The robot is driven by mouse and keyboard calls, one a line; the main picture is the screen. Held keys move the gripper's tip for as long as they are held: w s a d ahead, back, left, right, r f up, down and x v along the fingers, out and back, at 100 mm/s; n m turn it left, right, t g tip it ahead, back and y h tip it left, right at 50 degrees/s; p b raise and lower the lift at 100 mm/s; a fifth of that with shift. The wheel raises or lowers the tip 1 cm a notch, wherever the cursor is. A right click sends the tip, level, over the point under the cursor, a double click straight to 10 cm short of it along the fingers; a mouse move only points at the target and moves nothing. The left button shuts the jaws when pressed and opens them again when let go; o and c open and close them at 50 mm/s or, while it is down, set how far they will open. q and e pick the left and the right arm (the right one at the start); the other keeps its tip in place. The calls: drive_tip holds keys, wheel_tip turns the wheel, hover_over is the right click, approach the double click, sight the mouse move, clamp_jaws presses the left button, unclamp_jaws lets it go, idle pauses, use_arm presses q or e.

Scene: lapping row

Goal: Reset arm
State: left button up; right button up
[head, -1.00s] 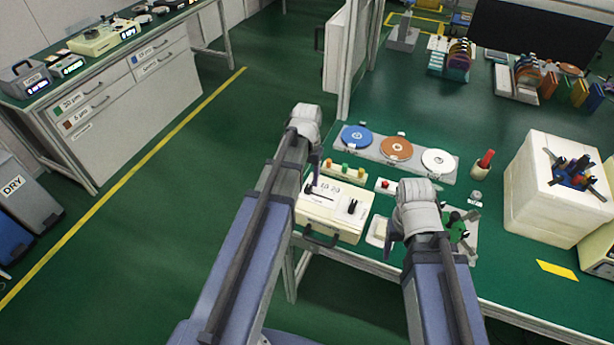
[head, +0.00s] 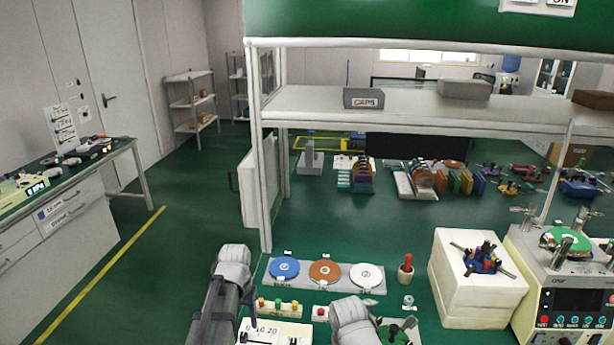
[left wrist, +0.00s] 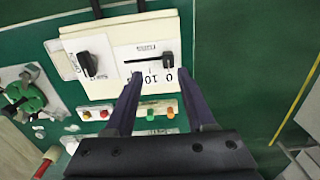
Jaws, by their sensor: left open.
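A cream control box (head: 262,330) stands at the front of the green bench, its lower part cut off in the head view. The left wrist view shows its top (left wrist: 110,30) close up, with a slot and a black slider knob (left wrist: 168,60) at the 0 end of a printed scale. A second black knob (left wrist: 95,62) is beside it. My left gripper (left wrist: 160,78) is open, its fingertips over the box near the slider; contact cannot be told. In the head view only my two grey wrists show; the right gripper is hidden.
Behind the box are colored buttons (head: 277,305) and a tray with blue, orange and white discs (head: 325,272). A red-handled tool in a cup (head: 406,268), a white block (head: 478,290) and a machine (head: 570,285) stand right. A shelf (head: 420,110) crosses above the bench.

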use_arm(q)
drive_tip(key=s+d+m+y, duration=0.1)
drive_tip(key=s+d+m, duration=0.2)
drive_tip(key=s+d, duration=1.1)
drive_tip(key=d, duration=0.2)
drive_tip(key=shift+d, duration=0.3)
drive_tip(key=shift+d, duration=0.1)
idle(2.5)
